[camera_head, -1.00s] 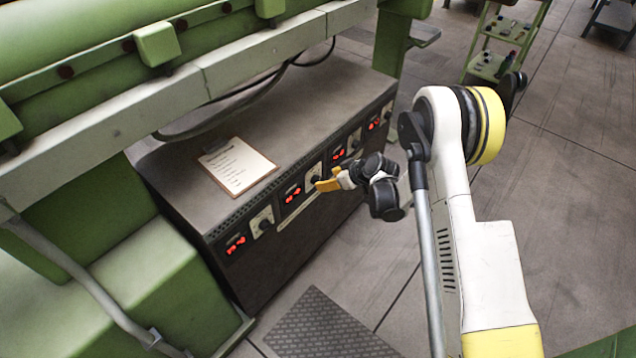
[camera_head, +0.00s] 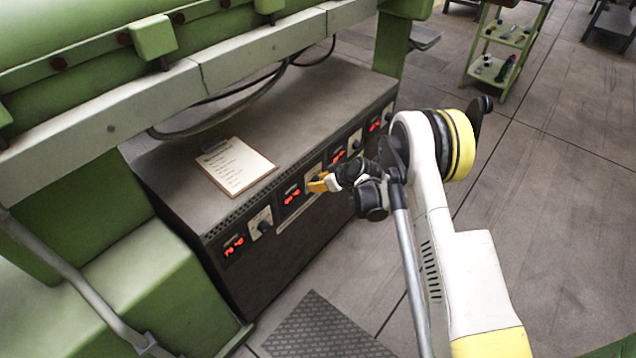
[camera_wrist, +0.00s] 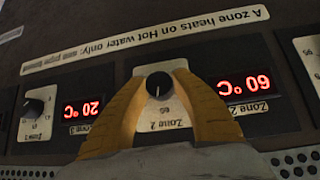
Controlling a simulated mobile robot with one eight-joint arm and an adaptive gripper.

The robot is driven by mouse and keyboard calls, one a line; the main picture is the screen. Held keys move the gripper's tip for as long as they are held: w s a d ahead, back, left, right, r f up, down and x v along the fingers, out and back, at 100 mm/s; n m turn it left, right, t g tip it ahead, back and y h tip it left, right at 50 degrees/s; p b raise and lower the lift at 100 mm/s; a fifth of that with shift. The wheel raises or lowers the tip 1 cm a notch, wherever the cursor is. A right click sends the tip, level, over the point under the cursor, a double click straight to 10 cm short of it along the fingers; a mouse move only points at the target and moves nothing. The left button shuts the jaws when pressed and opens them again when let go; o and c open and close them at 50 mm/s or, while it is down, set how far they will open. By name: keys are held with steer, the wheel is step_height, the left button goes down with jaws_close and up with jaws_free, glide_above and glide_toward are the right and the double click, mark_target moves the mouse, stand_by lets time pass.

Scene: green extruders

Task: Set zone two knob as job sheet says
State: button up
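The zone two knob (camera_wrist: 159,85) is dark and round with a pale pointer line, on a white scale plate marked Zone 2, upside down in the wrist view. In the head view my gripper (camera_head: 314,185) is at the cabinet front and hides the knob. The red zone two display (camera_wrist: 244,85) appears to read 60 °C. The job sheet (camera_head: 236,166) lies on a clipboard on the cabinet top; its writing is too small to read.
The zone three knob (camera_wrist: 34,107) and its display (camera_wrist: 83,107), appearing to read 20 °C, sit to the left in the wrist view. A printed strip (camera_wrist: 160,42) about hot water runs along the panel.

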stand_by(0.4)
steer(key=shift+w+m+g+y, duration=0.1)
steer(key=shift+m+g+y, duration=0.5)
steer(key=shift+g+y, duration=0.3)
steer(key=shift+m+g+y, duration=1)
steer(key=shift+g+y, duration=0.1)
steer(key=shift+g, duration=0.2)
steer(key=o, duration=1.2)
steer(key=v, duration=1.2)
